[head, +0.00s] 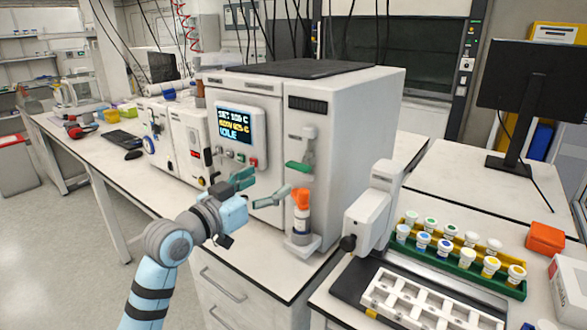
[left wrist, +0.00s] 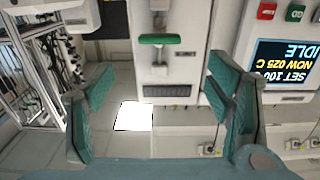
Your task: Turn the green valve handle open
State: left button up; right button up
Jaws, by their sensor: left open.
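The green valve handle (head: 298,167) is a short bar on a grey valve fitting on the front of the white reactor cabinet, right of its screen. It lies roughly level. In the left wrist view the green handle (left wrist: 160,39) shows whole, beyond and between the spread fingers. My left gripper (head: 268,184) is open and empty, in front of the cabinet, a little below and left of the handle and apart from it. Its two teal fingers also frame the left wrist view (left wrist: 160,82). My right gripper is not in view.
An orange-capped bottle (head: 301,212) stands on a small white holder below the handle. A lit screen (head: 238,126) reads IDLE, with buttons beneath. At right are a white device (head: 371,214), a green rack (head: 512,288) of capped vials and a white tray (head: 425,304).

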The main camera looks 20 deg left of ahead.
aim_at(295, 168)
pick_arm(q)
jog(key=x, duration=1)
jog(key=shift+w+d, duration=0.1)
jog(key=shift+w, duration=0.1)
jog(key=shift+c, duration=0.5)
jog(key=c, duration=1.1)
jog(key=shift+o, duration=0.2)
